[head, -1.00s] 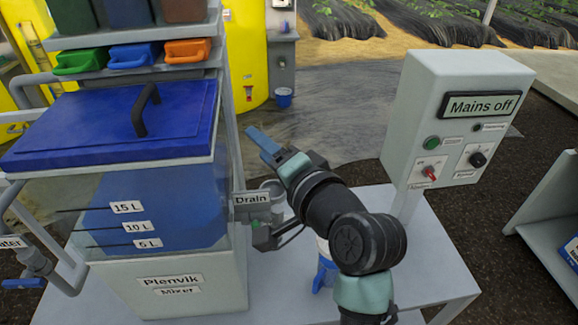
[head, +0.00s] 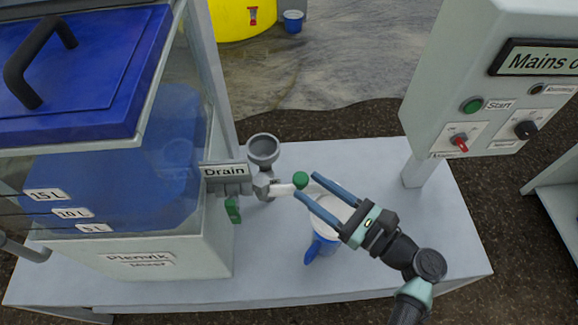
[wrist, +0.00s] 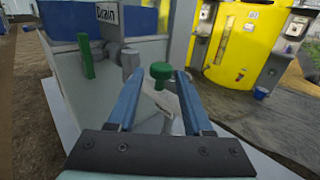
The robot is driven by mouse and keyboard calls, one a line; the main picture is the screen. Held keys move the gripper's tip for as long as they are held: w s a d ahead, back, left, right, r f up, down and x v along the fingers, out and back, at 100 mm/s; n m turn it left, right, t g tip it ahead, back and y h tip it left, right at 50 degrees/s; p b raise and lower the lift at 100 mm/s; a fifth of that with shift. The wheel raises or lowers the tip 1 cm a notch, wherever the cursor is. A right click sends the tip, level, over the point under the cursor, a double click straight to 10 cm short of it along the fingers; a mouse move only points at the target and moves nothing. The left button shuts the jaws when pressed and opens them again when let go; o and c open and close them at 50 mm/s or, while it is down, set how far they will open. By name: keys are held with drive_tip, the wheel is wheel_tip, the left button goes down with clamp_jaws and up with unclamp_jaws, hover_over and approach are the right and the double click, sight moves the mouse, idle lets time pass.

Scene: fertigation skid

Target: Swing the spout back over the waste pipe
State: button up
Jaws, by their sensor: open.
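The spout (head: 284,189) is a pale tube that runs right from the drain valve under the "Drain" sign (head: 223,171). A green knob (head: 300,180) stands on its outer end, above the rim of a blue jug (head: 322,240). The waste pipe (head: 263,150) is a grey, open-topped upright pipe behind the valve; the spout points away from it. My gripper (head: 307,185) is open, its blue fingertips on either side of the knob. In the wrist view the green knob (wrist: 161,72) shows between the fingertips, with gaps visible on both sides.
The mixer tank (head: 190,245) stands close at the left. A green valve handle (head: 232,210) hangs below the sign. The control box (head: 480,90) on its post stands at the right. The bench top (head: 400,165) between them is mostly clear.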

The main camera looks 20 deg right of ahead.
sight(295, 175)
drive_tip(key=x, duration=0.7)
drive_tip(key=shift+d, duration=0.1)
clamp_jaws()
idle(1.2)
